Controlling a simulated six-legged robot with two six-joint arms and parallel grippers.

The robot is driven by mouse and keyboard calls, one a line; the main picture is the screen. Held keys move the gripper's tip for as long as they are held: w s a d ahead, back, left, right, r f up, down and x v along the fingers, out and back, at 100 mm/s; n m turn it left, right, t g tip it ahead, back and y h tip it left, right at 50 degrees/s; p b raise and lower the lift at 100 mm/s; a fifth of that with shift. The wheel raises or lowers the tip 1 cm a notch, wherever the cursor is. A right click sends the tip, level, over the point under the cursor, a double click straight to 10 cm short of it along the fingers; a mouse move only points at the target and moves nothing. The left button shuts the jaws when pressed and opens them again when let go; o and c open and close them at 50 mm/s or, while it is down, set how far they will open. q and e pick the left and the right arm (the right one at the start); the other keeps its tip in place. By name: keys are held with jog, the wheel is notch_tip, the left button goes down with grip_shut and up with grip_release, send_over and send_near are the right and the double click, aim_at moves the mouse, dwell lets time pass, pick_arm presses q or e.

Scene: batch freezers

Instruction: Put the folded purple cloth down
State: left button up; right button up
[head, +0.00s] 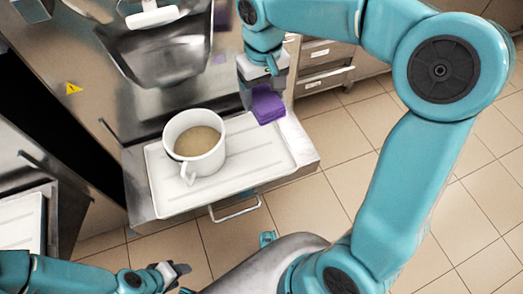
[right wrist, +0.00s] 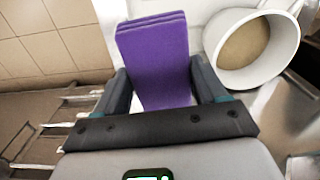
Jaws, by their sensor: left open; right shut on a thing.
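The folded purple cloth (head: 267,105) is held in my right gripper (head: 262,88), which is shut on it. In the head view it is over the right back part of the white tray (head: 255,150). In the right wrist view the cloth (right wrist: 155,60) sticks out between both fingers, its folded layers showing at the far end. I cannot tell whether it touches the tray. My left gripper (head: 178,276) is open and empty at the bottom left of the head view, low and away from the cloth.
A white mug (head: 194,145) with brownish contents stands on the tray, left of the cloth; it also shows in the right wrist view (right wrist: 250,45). The freezer's steel front (head: 120,75) rises behind. Drawers (head: 325,62) are at the back right. Tiled floor lies open to the right.

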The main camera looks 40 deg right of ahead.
aim_at(261, 99)
notch_tip(261, 99, down, 20)
jog(key=b, duration=0.6)
jog(key=shift+r, duration=0.2)
jog(key=o, duration=0.9)
jog(key=shift+o, duration=0.2)
jog(key=shift+f+b, duration=0.25)
jog(key=shift+b, duration=0.2)
jog(key=r+p, duration=0.2)
jog(key=r, duration=0.3)
jog(key=r+p, duration=0.2)
jog(key=r, duration=0.4)
jog(key=a+r+p, duration=0.1)
jog(key=r+p, duration=0.1)
jog(key=r, duration=0.3)
jog(key=shift+s+r, duration=0.15)
jog(key=shift+r, duration=0.1)
jog(key=shift+s+d+f, duration=0.1)
jog(key=shift+s, duration=0.05)
